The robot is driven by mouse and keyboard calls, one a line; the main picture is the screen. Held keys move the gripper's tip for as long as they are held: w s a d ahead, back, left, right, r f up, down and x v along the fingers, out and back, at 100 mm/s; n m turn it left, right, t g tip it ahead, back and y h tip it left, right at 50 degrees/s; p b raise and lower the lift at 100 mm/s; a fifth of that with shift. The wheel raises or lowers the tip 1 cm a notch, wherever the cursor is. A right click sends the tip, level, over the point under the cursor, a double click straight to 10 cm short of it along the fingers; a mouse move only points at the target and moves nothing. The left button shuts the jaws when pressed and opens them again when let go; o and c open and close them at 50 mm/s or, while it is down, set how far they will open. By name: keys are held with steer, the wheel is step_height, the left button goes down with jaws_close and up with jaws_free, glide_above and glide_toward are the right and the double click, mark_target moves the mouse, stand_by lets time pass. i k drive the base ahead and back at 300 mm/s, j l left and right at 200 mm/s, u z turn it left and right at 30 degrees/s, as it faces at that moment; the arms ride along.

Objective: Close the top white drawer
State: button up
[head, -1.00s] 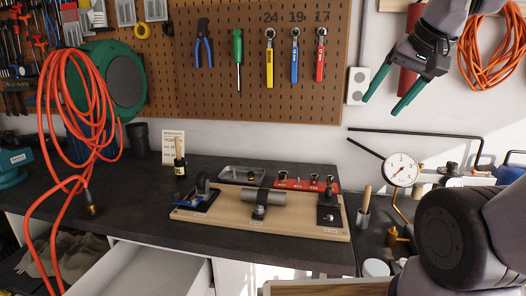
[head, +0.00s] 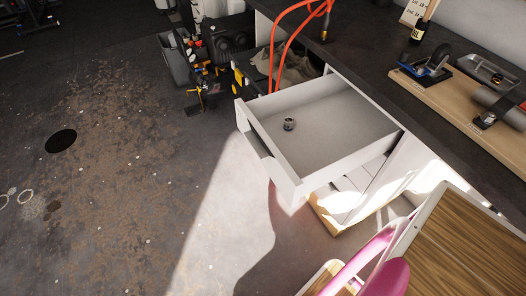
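The top white drawer (head: 345,122) is pulled out from under the dark workbench top in the head view. Its front panel (head: 268,150) faces the open floor at the lower left. My gripper is not in this view.
The dark workbench top (head: 368,60) runs above the drawer, with a wooden board (head: 450,88) holding parts on it. An orange hose (head: 278,45) hangs beside the drawer. Crates and tools (head: 190,65) stand behind. The floor (head: 130,170) at left is clear.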

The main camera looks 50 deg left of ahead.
mark_target(336, 130)
steer(key=u, duration=2.35)
